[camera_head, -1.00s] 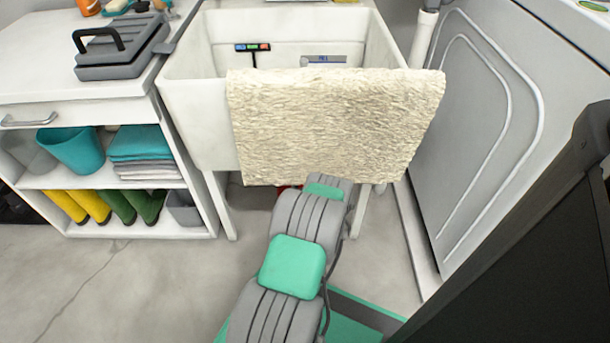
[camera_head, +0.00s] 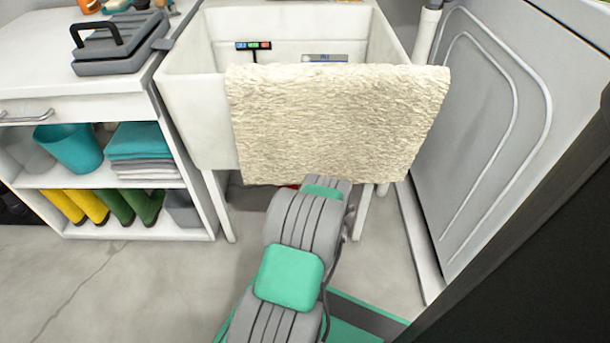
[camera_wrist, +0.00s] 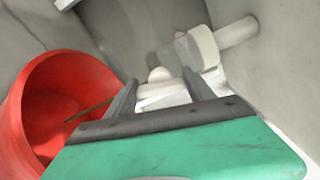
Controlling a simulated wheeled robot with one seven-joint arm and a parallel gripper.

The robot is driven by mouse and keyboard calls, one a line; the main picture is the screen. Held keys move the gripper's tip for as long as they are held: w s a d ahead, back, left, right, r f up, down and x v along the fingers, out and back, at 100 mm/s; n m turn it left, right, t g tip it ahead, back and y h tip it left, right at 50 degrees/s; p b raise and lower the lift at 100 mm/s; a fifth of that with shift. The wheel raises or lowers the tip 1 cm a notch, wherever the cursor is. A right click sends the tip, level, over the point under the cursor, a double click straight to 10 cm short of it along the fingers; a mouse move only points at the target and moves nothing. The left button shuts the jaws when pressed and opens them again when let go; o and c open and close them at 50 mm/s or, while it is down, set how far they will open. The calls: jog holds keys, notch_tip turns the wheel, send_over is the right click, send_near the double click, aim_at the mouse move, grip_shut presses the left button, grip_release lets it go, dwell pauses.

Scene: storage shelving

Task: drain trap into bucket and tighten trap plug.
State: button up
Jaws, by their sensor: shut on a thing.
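In the wrist view, the red bucket (camera_wrist: 28,85) stands at the left with its opening toward me. White trap parts (camera_wrist: 203,48) with a side pipe show ahead at the upper right. My gripper (camera_wrist: 160,79) is shut on a white piece (camera_wrist: 162,98) between its two dark fingers, which looks like the trap plug. A small rounded white knob (camera_wrist: 159,74) shows just beyond it. The exact contact and the plug's thread are hidden. In the head view, my arm reaches under the sink, and the towel hides the gripper and trap. Only a red sliver of the bucket shows there.
The white sink (camera_head: 190,115) has a cream towel (camera_head: 335,120) over its front. A shelf unit (camera_head: 140,232) with a teal bin (camera_head: 70,148) and boots stands at the left. A white appliance (camera_head: 500,120) is close at the right. A thin olive line (camera_wrist: 88,112) crosses the bucket's opening.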

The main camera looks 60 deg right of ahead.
jog(key=shift+w+a+f+n, duration=0.15)
jog(key=shift+w+a+n, duration=0.05)
jog(key=shift+n, duration=0.2)
jog(key=o, duration=1.1)
jog(key=shift+w, duration=0.1)
jog(key=shift+o, duration=1.4)
jog(key=shift+s+d, duration=0.15)
jog(key=shift+s, duration=0.1)
jog(key=p+v, duration=0.2)
jog(key=v, duration=0.6)
jog(key=shift+s+d, duration=0.1)
